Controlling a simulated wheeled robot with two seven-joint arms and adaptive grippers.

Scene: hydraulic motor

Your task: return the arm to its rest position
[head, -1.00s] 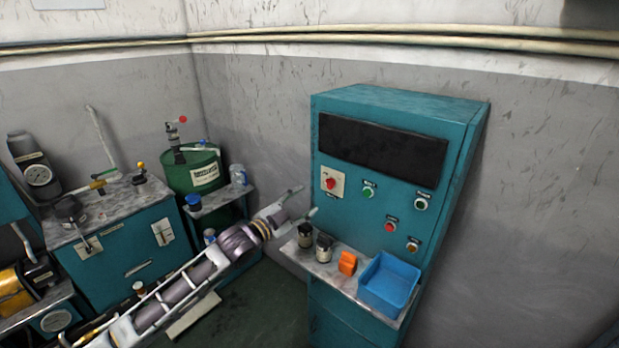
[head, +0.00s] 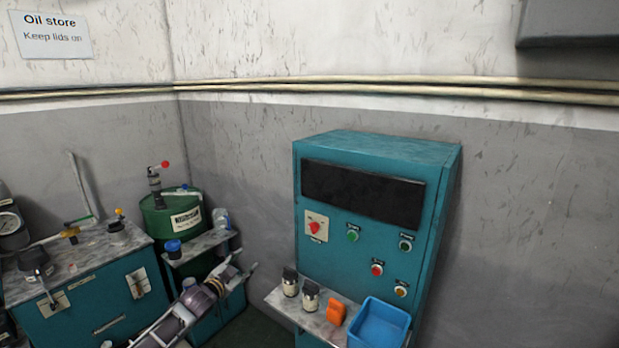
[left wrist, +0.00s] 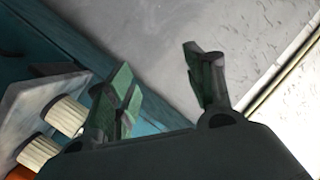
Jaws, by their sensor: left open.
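My left gripper (head: 245,262) shows low in the head view, at the end of my left arm. It is open with nothing between its fingers, in front of the small side shelf and left of the cabinet's shelf. In the left wrist view the two fingers (left wrist: 158,75) stand apart with wall behind the gap. Two ribbed pale cylinders (left wrist: 58,125) show left of the fingers, apart from them. My right gripper is not in view.
A green drum (head: 170,218), a side shelf (head: 205,241) and a teal bench (head: 95,308) stand left.

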